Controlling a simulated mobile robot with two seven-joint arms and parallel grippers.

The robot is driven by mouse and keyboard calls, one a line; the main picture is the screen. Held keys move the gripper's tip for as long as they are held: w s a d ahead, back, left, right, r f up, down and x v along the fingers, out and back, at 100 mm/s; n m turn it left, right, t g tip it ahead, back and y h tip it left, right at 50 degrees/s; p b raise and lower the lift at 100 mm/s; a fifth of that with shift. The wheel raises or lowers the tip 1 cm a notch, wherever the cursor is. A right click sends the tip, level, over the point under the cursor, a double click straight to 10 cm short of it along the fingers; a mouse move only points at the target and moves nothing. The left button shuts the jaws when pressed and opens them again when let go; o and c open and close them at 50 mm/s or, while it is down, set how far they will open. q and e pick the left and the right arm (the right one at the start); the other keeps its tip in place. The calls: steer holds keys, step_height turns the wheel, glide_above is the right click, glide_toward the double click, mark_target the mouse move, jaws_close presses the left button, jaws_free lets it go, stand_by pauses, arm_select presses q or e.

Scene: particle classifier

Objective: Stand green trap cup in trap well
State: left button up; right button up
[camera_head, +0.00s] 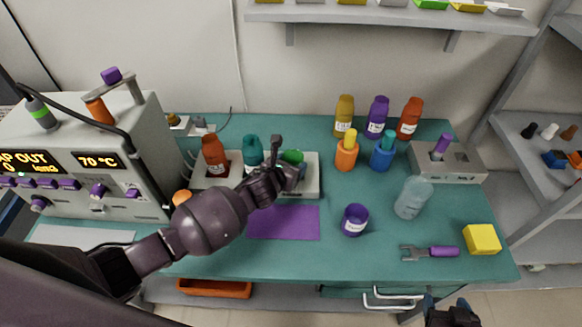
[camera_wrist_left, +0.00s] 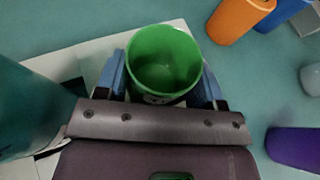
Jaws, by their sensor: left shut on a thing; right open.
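The green trap cup (camera_head: 292,157) is over the right part of the pale rack (camera_head: 311,186). My left gripper (camera_head: 287,170) is shut on it. In the left wrist view the green cup (camera_wrist_left: 164,62) is upright, mouth up and empty-looking, between the two blue finger pads. The cup's base and any trap well under it are hidden, so I cannot tell whether it touches the rack. My right gripper (camera_head: 452,314) is at the bottom edge, partly cut off and away from the objects.
On the rack, a red-brown bottle (camera_head: 215,156) and a teal bottle (camera_head: 253,152) stand left of the cup. A purple mat (camera_head: 290,222) lies in front.

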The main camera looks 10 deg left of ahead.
arm_select(q)
steer(key=shift+f, duration=0.35)
steer(key=shift+f, duration=0.1)
